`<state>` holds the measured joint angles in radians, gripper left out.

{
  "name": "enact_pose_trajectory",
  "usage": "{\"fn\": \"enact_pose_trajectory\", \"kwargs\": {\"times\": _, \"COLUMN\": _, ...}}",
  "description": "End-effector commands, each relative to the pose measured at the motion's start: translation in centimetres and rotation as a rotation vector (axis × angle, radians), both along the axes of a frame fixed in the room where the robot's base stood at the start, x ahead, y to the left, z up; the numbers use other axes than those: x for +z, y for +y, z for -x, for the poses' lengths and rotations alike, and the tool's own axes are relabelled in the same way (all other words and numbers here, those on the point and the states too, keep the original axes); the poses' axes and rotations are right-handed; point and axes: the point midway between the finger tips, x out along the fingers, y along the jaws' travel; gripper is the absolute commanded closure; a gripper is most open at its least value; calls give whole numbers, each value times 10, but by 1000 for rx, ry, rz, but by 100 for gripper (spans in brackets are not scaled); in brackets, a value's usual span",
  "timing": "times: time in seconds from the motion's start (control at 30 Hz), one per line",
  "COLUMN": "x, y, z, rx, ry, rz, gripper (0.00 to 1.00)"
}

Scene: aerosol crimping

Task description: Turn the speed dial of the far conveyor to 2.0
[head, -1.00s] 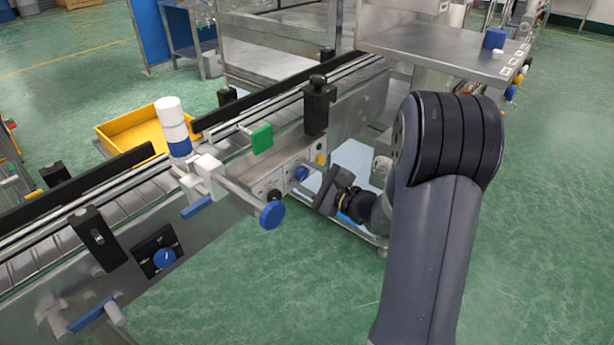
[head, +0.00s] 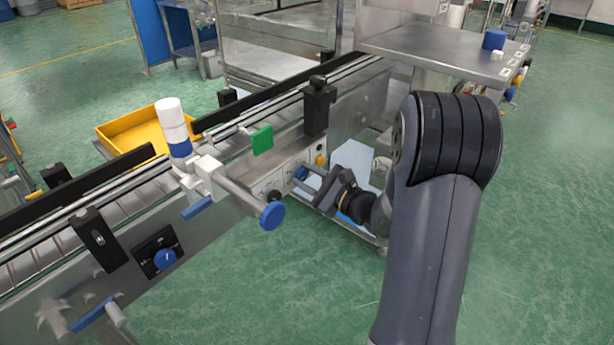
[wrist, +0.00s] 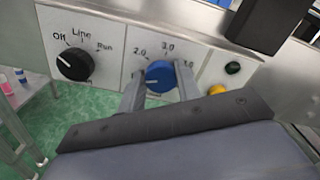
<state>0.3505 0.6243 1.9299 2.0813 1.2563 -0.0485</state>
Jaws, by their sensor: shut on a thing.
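The far conveyor's speed dial (wrist: 160,74) is a blue round knob on a pale panel, with printed marks 2.0 and 3.0 and a partly covered mark at its right. In the head view the dial (head: 301,172) is small, low on the conveyor's side. My gripper (wrist: 159,86) has one finger on each side of the dial and is shut on it. In the head view my gripper (head: 307,185) reaches the panel from the right. A pale line shows on the knob's lower left, but I cannot read its exact setting.
A black Off/Line/Run switch (wrist: 74,64) sits left of the dial. A yellow button (wrist: 217,89) and a black button (wrist: 232,68) are at its right. The near conveyor has another blue dial (head: 165,259). A blue-ended rod (head: 272,215) sticks out close to my gripper.

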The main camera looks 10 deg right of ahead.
Motion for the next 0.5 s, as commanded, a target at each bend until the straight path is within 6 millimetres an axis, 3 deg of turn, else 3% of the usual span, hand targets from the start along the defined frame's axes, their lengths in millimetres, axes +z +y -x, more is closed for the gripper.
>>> {"fn": "enact_pose_trajectory", "kwargs": {"times": 0.5, "x": 2, "y": -1, "z": -1, "rx": 0, "ry": 284, "rz": -389, "gripper": 91}}
